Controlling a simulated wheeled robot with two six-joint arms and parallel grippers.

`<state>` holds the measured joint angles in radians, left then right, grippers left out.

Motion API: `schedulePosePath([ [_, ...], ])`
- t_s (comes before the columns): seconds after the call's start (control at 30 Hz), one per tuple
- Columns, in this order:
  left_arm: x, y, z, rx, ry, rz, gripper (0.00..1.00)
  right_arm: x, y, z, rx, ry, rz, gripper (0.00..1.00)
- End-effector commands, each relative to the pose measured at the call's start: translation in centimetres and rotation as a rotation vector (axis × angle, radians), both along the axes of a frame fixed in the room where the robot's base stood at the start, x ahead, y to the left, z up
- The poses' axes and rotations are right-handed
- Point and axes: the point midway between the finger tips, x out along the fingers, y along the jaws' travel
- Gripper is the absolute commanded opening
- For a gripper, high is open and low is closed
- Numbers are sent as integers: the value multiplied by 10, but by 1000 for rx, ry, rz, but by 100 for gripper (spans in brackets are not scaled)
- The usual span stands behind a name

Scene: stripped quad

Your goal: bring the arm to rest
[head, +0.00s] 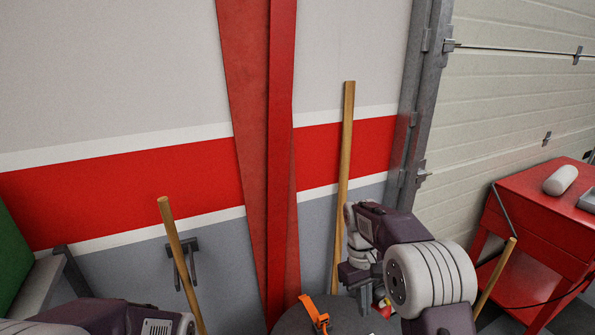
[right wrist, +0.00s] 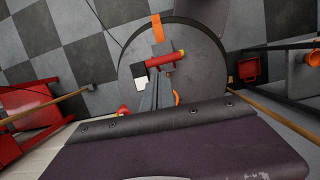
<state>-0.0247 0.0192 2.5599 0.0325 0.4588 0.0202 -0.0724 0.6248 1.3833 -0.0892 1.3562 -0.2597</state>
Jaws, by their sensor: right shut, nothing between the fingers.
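My right arm (head: 425,275) comes in from the lower right in the head view.
An orange strap (head: 314,314) lies on the round top. Wooden poles (head: 345,150) and (head: 180,255) lean near the wall. A red column (head: 282,150) stands behind. A red cart (head: 545,215) stands at the right. Checkered floor (right wrist: 75,45) surrounds the round top.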

Motion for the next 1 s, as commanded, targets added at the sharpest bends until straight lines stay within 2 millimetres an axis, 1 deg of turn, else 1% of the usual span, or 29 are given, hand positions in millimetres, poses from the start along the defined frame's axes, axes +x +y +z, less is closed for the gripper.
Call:
schedulePosePath([
  [0.03,0,0,0,0,0,0,36,-17,-3,12,8,-16,-12,0],
  [0.1,0,0,0,0,0,0,36,-41,-4,17,21,-43,-39,0],
  [0.17,0,0,0,0,0,0,36,-61,-5,17,33,-75,-66,0],
  [0.2,0,0,0,0,0,0,36,-77,-4,14,41,-97,-92,0],
  [0.27,0,0,0,0,0,0,36,-101,-4,6,53,-134,-133,0],
  [0.3,0,0,0,0,0,0,36,-117,-3,-1,61,-157,-165,0],
  [0.4,0,0,0,0,0,0,36,-153,0,-23,76,-209,-244,0],
  [0.5,0,0,0,0,0,0,36,-176,2,-47,83,-237,-317,0],
  [0.53,0,0,0,0,0,0,36,-177,2,-51,85,-252,-336,0],
  [0.57,0,0,0,0,0,0,36,-173,2,-53,88,-276,-351,0],
  [0.6,0,0,0,0,0,0,36,-164,2,-52,94,-308,-365,0],
  [0.67,0,0,0,0,0,0,36,-157,2,-51,97,-333,-379,0],
  [1.0,0,0,0,0,0,0,36,-157,2,-51,97,-332,-383,0],
])
